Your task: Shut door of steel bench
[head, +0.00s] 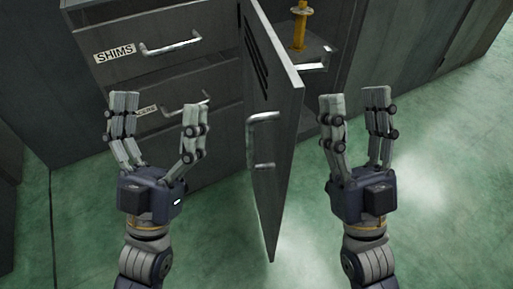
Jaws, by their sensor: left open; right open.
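The steel bench (80,70) stands at the back with labelled drawers on its left side. Its door (280,110) is swung open toward me, seen nearly edge-on, with vent slots near the top and a bar handle (262,140). My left gripper (157,112) is open and empty, in front of the drawers, left of the door. My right gripper (355,103) is open and empty, to the right of the door. Neither gripper appears to touch the door.
The upper drawer (115,45) carries a "SHIMS" label and a bar handle; a lower drawer is partly hidden by my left gripper. A yellow post-like object (300,28) stands in the open compartment. Green floor (430,190) is clear at the right.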

